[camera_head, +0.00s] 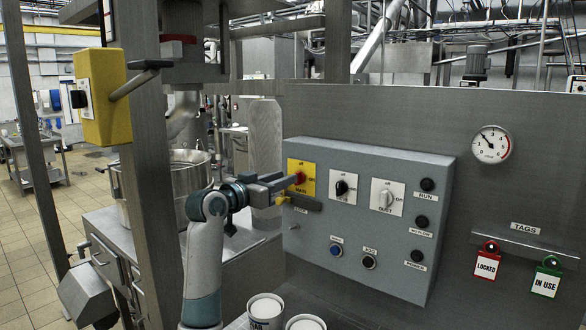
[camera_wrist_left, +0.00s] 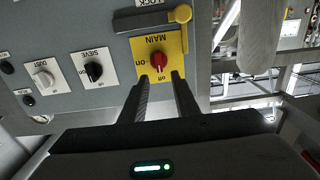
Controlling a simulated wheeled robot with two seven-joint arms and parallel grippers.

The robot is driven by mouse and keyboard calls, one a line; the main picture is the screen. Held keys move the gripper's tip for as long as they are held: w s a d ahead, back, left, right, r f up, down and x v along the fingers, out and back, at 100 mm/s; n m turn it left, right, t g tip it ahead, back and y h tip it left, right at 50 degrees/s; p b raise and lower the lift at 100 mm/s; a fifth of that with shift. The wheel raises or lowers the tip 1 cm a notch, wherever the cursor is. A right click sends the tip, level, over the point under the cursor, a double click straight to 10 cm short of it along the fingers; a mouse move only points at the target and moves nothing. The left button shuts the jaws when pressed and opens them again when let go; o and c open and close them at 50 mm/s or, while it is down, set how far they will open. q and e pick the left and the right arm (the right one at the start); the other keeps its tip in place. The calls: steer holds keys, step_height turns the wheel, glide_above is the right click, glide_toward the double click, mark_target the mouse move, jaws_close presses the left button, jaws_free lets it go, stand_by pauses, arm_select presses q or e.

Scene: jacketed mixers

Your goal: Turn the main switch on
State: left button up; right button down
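The main switch is a red knob (camera_head: 300,178) on a yellow plate marked MAIN, at the upper left of the grey control box (camera_head: 400,268). In the left wrist view, upside down, the red knob (camera_wrist_left: 160,61) has "on" to its left and "off" below it. My left gripper (camera_head: 290,188) is at the plate. In the left wrist view its two fingers (camera_wrist_left: 160,84) are apart, with the knob in line with the gap at their tips. I cannot tell whether they touch it. The knob's exact pointing is too small to read. My right gripper is not in view.
A dark lock bar (camera_wrist_left: 146,22) with a yellow end (camera_wrist_left: 181,14) sits beside the main plate. The sieve switch (camera_head: 342,187) and dust switch (camera_head: 385,197) are to the right. A steel post (camera_head: 150,190) and yellow box (camera_head: 103,97) stand left of my arm.

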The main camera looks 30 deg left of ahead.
arm_select(q)
steer(key=shift+w+d+p, duration=0.2)
steer(key=shift+w+p, duration=0.65)
steer(key=shift+w, duration=1.75)
jaws_close()
